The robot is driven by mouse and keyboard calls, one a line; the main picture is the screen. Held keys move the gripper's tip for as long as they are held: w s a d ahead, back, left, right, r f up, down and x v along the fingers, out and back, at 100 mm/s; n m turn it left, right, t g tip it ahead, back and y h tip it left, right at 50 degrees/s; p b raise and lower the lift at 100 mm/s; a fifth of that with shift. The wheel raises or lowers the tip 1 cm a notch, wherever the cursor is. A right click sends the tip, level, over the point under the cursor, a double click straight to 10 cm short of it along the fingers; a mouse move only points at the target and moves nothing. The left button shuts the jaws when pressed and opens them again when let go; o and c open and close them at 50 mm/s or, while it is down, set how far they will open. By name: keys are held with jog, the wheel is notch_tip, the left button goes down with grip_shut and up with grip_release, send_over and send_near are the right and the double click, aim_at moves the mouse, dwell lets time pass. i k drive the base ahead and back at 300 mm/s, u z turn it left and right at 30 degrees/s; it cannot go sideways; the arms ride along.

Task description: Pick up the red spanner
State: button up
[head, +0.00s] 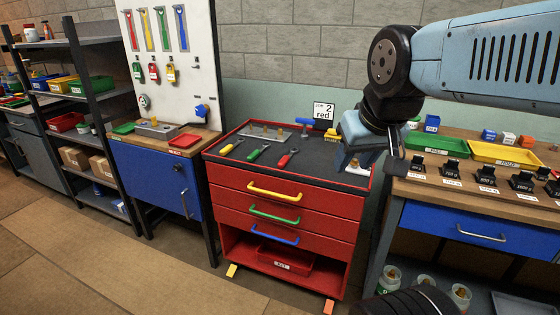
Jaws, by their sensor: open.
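My wrist partly hides the fingers.
The red cart (284,222) has an open lower shelf. A card reading "JOB 2 red" (323,111) stands at its back. A blue cabinet (152,182) stands left, a workbench (470,180) with trays right. Open floor (120,270) lies in front.

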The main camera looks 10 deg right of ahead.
aim_at(284, 161)
jog(key=z, duration=0.05)
jog(key=i, duration=0.9)
jog(key=u, duration=0.05)
